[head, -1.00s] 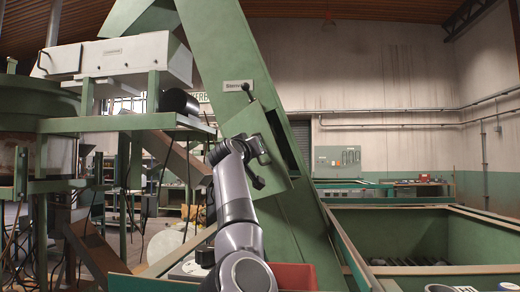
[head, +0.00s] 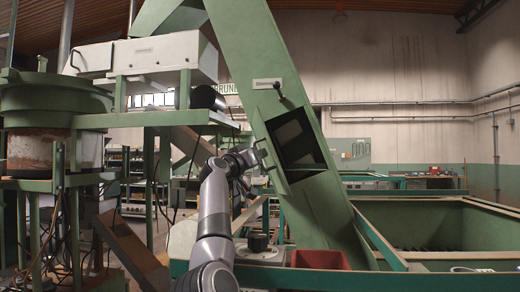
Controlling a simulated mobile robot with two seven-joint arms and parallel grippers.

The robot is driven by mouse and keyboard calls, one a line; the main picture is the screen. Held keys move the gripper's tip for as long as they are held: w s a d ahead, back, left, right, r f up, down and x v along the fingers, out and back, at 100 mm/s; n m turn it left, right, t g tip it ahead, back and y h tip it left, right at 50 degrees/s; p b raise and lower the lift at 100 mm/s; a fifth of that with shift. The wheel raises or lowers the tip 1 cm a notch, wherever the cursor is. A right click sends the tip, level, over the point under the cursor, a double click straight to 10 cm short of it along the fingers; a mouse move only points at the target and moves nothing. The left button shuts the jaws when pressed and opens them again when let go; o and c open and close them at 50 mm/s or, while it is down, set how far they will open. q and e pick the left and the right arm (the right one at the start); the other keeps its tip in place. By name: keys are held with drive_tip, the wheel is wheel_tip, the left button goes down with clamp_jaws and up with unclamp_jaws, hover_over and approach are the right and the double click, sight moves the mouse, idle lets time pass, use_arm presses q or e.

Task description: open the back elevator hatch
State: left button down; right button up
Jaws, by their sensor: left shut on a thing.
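The green elevator (head: 262,50) slants from upper left to lower right. Its hatch opening (head: 298,140) shows as a dark rectangle with a lighter patch inside. The green hatch door (head: 273,163) stands swung out at the opening's left side, seen nearly edge-on. My left gripper (head: 257,161) is at the door's left side, shut on the door; its fingertips are small and partly hidden. A small black-knobbed lever (head: 279,90) sits above the opening beside a white label. My right gripper is not in view.
A red bin (head: 320,259) stands below the elevator. A large green hopper (head: 440,222) lies at the right. A green frame with a white box (head: 168,58) and a round drum (head: 50,100) stand at the left.

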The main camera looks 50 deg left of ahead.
use_arm(q)
drive_tip(key=shift+s+a+f+m+t+h+p, duration=0.15)
drive_tip(key=shift+s+a+m+h+p, duration=0.25)
drive_tip(key=shift+a, duration=0.3)
drive_tip(key=shift+s+a+f+m+t+h+p, duration=0.1)
drive_tip(key=shift+s+a+f+m+t+h, duration=0.1)
drive_tip(key=shift+s+a+h, duration=0.45)
drive_tip(key=shift+s+a+f+m+t+h+p, duration=0.15)
drive_tip(key=shift+s+a+m+h+p, duration=0.15)
drive_tip(key=shift+a, duration=0.5)
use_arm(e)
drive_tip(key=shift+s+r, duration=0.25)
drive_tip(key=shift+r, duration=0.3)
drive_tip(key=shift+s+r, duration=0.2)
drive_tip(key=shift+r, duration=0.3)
use_arm(q)
drive_tip(key=shift+r, duration=0.1)
drive_tip(key=c, duration=1.4)
unclamp_jaws()
drive_tip(key=shift+w, duration=0.1)
drive_tip(key=shift+o, duration=0.4)
drive_tip(key=shift+w+f+h, duration=0.25)
drive_tip(key=shift+w+f, duration=0.05)
drive_tip(key=shift+f, duration=0.05)
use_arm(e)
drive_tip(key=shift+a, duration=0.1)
